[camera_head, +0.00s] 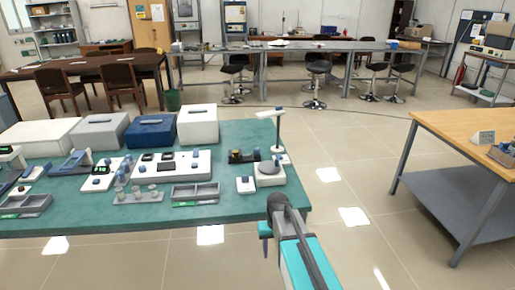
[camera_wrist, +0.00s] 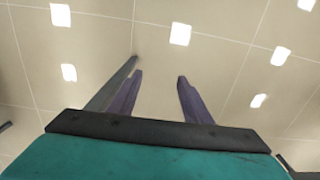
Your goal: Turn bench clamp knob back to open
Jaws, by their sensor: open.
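My gripper is hard to make out in the head view, where my arm hangs low just off the bench's front right corner. In the wrist view my gripper (camera_wrist: 160,76) has two purple fingers well apart, with only floor between them. It is clear of the knob, which does not show in the wrist view.
A white stand with a tall post (camera_head: 278,130) and a round-topped white device (camera_head: 269,173) are beside the dark device. A small white block (camera_head: 245,185) is in front. Lidded boxes (camera_head: 151,131) line the back. A wooden table (camera_head: 470,135) stands right, across open floor.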

